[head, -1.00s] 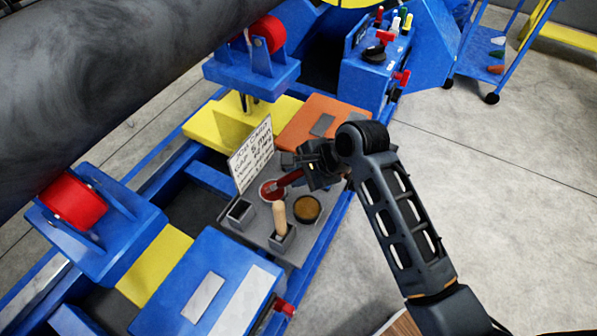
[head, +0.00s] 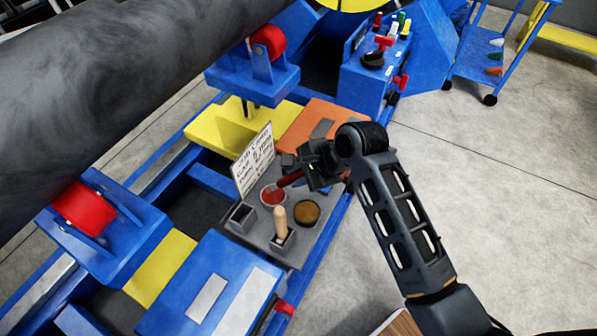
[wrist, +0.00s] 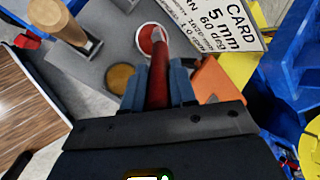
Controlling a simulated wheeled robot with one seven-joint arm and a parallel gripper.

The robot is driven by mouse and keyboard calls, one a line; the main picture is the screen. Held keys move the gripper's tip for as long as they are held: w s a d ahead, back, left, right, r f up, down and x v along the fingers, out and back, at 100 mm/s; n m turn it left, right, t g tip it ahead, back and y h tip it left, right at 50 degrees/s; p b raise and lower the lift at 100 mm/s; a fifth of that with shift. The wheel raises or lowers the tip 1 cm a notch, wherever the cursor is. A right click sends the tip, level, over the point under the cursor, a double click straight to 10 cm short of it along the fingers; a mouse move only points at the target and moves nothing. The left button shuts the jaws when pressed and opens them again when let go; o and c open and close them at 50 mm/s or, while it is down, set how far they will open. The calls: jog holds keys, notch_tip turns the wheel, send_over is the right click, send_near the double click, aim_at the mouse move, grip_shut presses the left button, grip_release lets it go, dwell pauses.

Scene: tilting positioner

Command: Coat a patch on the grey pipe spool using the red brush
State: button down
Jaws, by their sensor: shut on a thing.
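The grey pipe spool (head: 120,75) runs diagonally across the upper left of the head view, resting by red rollers. My gripper (head: 298,178) is shut on the handle of the red brush (head: 288,180). In the wrist view the red brush (wrist: 158,75) stands between my gripper's fingers (wrist: 158,85), its far end at a round pot of red coating (wrist: 150,40). This pot (head: 272,196) also shows in the head view, on a grey tray. Whether the bristles touch the coating is hard to tell.
The grey tray (head: 262,232) also holds a pot of brown stuff (head: 307,212), a wooden-handled brush (head: 281,222) in a square holder and an empty square holder (head: 241,215). A white written card (head: 254,160) stands behind. Red rollers (head: 84,207) and blue frames lie near the pipe.

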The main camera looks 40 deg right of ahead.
jog(key=shift+r+p, duration=1.15)
jog(key=shift+r, duration=0.1)
jog(key=shift+r+p, duration=0.6)
jog(key=shift+r, duration=0.5)
